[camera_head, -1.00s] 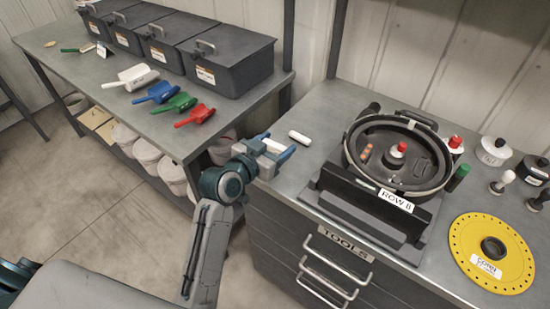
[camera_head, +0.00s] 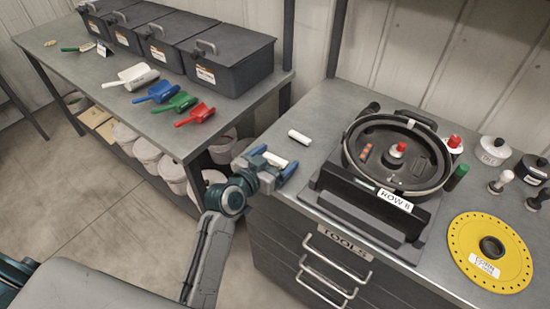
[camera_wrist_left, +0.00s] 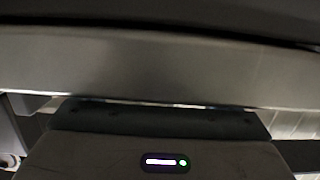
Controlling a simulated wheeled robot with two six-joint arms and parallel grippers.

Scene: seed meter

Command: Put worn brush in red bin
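My left gripper (camera_head: 272,164) is over the front left corner of the grey tool counter in the head view. Its two blue fingers are spread apart. A small white piece shows between them; I cannot tell whether it is part of the gripper. A short white cylinder (camera_head: 300,136) lies on the counter just beyond the fingers, apart from them. I cannot make out a worn brush for certain, and no red bin shows. The left wrist view shows only grey surfaces and a lit strip, no fingertips. My right gripper is not in view.
A round black seed meter (camera_head: 398,188) marked ROW 8 stands on the counter. A yellow disc (camera_head: 510,262) and small knobbed pieces (camera_head: 502,181) are at right. On the left bench (camera_head: 75,80) are dark lidded boxes (camera_head: 235,75) and coloured scoops, one red (camera_head: 196,115).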

